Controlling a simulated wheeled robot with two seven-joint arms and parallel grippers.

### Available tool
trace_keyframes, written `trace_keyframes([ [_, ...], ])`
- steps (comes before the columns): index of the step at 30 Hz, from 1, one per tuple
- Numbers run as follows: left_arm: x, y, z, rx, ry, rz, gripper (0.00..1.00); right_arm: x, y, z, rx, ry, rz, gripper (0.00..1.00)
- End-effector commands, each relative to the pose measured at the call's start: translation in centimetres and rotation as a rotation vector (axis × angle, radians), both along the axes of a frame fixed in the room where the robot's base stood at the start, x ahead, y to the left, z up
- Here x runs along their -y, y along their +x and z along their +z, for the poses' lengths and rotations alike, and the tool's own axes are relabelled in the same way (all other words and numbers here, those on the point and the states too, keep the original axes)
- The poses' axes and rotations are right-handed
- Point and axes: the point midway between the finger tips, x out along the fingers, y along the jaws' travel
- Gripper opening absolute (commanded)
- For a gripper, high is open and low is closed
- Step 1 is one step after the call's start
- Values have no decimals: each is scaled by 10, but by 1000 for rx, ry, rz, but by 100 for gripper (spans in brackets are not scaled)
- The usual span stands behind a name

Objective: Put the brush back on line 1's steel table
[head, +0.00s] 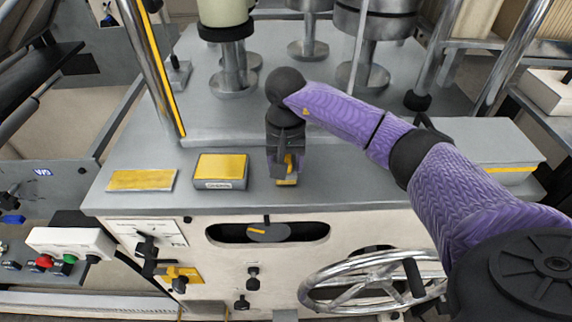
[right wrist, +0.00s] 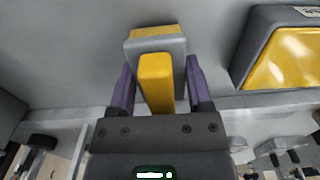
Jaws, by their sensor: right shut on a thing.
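The brush (right wrist: 156,80), with a yellow handle and a grey and yellow block, is between the fingers of my right gripper (right wrist: 160,85), which is shut on it. In the head view the right gripper (head: 286,158) points down over the front part of the grey steel table top (head: 330,188), and the brush's yellow end (head: 288,181) shows below it. The brush is at or just above the surface; I cannot tell whether it touches. The gripper hides part of the brush. My left gripper is not in view.
A grey box with a yellow top (head: 221,168) stands just left of the brush, and a flat yellow plate (head: 142,180) lies farther left. Metal posts and rollers (head: 233,77) stand behind. A handwheel (head: 375,282) is below the front edge. The top right of the brush is clear.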

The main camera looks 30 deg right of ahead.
Motion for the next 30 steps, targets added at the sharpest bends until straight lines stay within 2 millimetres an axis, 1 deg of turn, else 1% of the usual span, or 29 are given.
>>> trace_keyframes([
  [1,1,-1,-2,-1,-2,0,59,0,0,-6,-1,0,1,17],
  [6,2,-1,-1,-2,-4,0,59,0,0,-5,1,-1,1,17],
  [10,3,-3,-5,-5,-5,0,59,0,0,-9,1,-1,1,17],
  [11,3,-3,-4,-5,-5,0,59,0,0,-8,1,-1,1,68],
  [12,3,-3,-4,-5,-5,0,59,0,0,-8,1,-1,1,77],
  [14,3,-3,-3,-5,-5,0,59,0,0,-7,1,-1,1,90],
  [15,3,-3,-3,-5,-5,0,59,0,0,-7,1,-1,1,98],
  [16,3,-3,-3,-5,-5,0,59,0,0,-7,1,-1,1,99],
  [22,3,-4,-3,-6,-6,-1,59,0,0,-7,1,-1,1,99],
  [24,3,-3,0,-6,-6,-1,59,0,0,-4,1,-1,1,99],
  [26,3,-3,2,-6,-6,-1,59,0,1,3,4,0,1,99],
  [29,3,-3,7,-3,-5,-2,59,1,1,29,8,-1,1,99],
  [30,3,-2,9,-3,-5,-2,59,0,1,41,8,-1,1,99],
])
